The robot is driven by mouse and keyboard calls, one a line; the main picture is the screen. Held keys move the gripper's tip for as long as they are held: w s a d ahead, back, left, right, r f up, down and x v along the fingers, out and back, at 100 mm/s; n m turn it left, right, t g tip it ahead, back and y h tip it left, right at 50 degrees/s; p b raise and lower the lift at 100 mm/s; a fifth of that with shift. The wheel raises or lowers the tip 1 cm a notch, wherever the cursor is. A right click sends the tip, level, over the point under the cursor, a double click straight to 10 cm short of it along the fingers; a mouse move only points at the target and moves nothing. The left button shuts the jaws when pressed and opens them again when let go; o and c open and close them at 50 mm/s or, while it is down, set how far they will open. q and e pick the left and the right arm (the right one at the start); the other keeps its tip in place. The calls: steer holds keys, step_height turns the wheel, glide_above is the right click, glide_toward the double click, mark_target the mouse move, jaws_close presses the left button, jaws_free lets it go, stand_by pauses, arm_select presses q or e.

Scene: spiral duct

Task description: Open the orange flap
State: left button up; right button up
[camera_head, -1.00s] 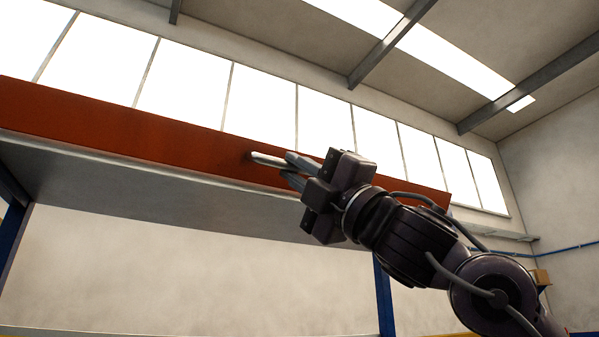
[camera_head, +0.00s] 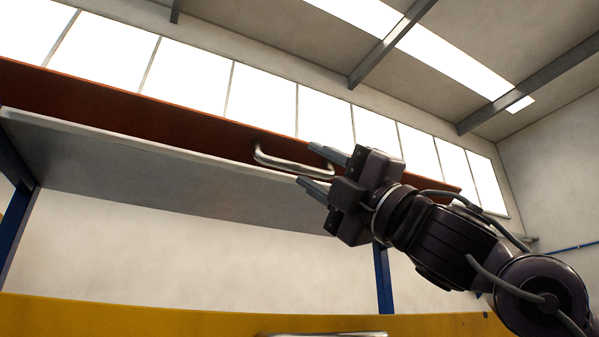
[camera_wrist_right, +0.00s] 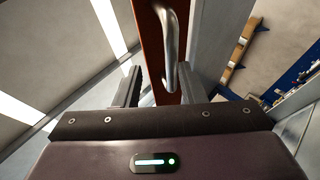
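The orange flap (camera_head: 130,115) is a long board running along the grey shelf (camera_head: 140,170), high in the head view. It looks tilted, with its face in shade. A metal bar handle (camera_head: 285,165) sticks out from it. My right gripper (camera_head: 308,164) is open at the right end of this handle. In the right wrist view, the handle (camera_wrist_right: 171,45) hangs down in front of the orange flap (camera_wrist_right: 147,30), and its end lies between the two parted fingers (camera_wrist_right: 160,88). I cannot tell whether the fingers touch it. My left gripper is not in view.
A yellow panel (camera_head: 150,312) with its own metal handle (camera_head: 320,334) spans the bottom of the head view. Blue posts (camera_head: 383,280) stand under the shelf. The space between shelf and yellow panel looks clear.

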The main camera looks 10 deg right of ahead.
steer(key=v, duration=0.3)
steer(key=shift+r+b, duration=0.1)
steer(key=shift+b, duration=0.3)
steer(key=shift+s+d, duration=0.15)
steer(key=shift+s, duration=0.05)
